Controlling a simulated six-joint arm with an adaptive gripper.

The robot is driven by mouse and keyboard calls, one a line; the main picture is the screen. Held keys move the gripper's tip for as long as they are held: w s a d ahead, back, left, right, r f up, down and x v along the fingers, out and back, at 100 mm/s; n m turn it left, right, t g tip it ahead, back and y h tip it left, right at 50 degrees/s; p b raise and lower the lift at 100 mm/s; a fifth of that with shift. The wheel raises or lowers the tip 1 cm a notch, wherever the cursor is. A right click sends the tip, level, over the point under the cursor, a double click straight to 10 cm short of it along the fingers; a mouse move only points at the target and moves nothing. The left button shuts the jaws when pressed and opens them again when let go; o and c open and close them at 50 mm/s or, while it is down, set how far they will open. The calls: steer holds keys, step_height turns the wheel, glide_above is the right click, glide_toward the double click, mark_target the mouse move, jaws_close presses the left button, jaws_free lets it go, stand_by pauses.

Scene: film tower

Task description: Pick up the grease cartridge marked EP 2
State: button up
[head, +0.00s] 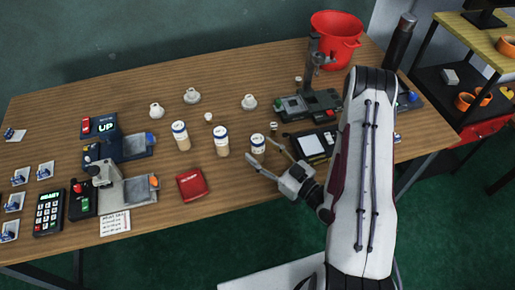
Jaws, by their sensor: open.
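Three pale cylinders with white-and-blue upper bands stand upright on the wooden table: a left one (182,138), a middle one (221,143) and a right one (257,145). They look like the grease cartridges, but their markings are too small to read, so I cannot tell which is EP 2. My gripper (262,152) is open, with its fingers spread low beside the right cylinder. One finger is in front of it and the other at its right; I cannot tell if they touch it. The other two cylinders stand to the left, clear of my gripper.
A red box (191,184) lies front left of the cylinders. Small white cup-like pieces (192,96) stand behind them. Devices (125,190) crowd the left, and a stand (308,100) and red bucket (336,38) are at back right. Bare wood (90,90) lies at back left.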

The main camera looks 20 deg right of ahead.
steer(key=c, duration=1.3)
steer(key=shift+o, duration=0.2)
steer(key=shift+r, duration=0.15)
steer(key=shift+r, duration=4.85)
